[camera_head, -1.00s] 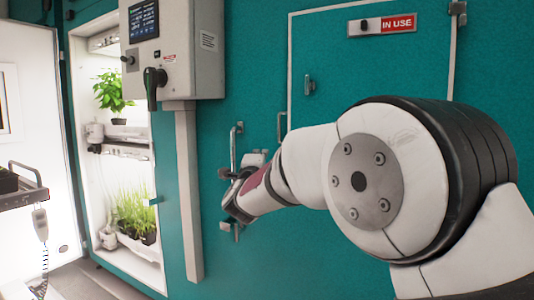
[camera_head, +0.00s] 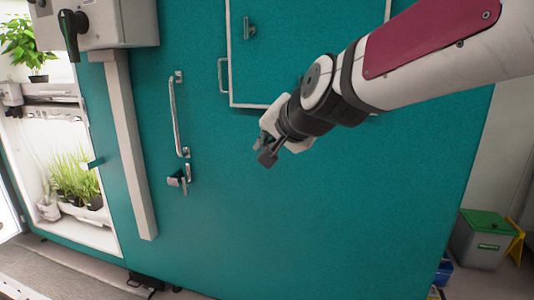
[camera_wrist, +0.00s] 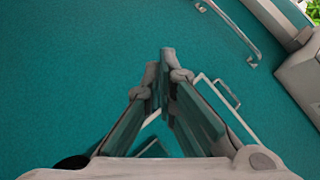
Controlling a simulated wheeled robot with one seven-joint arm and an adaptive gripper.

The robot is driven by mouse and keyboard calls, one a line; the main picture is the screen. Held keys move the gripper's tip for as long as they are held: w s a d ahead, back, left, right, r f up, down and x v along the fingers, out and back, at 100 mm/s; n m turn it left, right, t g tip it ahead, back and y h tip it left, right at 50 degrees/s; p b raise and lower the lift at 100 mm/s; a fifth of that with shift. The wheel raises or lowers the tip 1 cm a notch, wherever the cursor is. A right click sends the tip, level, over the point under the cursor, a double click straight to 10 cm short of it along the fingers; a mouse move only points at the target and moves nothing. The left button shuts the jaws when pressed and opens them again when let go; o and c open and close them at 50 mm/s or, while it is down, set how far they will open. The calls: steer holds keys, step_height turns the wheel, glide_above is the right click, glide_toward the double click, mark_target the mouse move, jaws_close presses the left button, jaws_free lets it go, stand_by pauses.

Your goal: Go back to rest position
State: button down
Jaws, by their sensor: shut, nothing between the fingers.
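My gripper (camera_head: 268,150) hangs in front of the teal chamber wall (camera_head: 320,210) in the head view, to the right of the long metal handle (camera_head: 175,115) and apart from it. In the wrist view my gripper (camera_wrist: 166,55) has its fingers together, with nothing between them. The long handle also shows at the top right of the wrist view (camera_wrist: 228,28). A metal latch (camera_head: 181,179) sits on the wall just below the handle in the head view. My arm reaches in from the upper right.
A small hatch (camera_head: 270,60) with its own handle is behind my arm. A grey control box (camera_head: 115,20) and a vertical post (camera_head: 130,150) stand left. Lit shelves with plants (camera_head: 75,180) are farther left. A grey bin with a green lid (camera_head: 482,240) stands at lower right.

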steer(key=s+d+f+n+g+h, duration=0.25)
steer(key=s+d+f, duration=0.35)
steer(key=s, duration=0.6)
steer(key=s+d+f+n+g+h, duration=0.1)
steer(key=s+d+f+g, duration=0.3)
steer(key=s+d, duration=0.55)
steer(key=s+d+f+n+g+h, duration=0.1)
steer(key=s+d+f+g, duration=0.3)
steer(key=s, duration=1.1)
step_height(320, 180, up, 16)
steer(key=t+p, duration=0.3)
steer(key=p, duration=1.1)
steer(key=shift+f+t+p, duration=0.2)
steer(key=shift+t+p, duration=0.1)
steer(key=shift+t, duration=0.05)
steer(key=shift+w, duration=0.1)
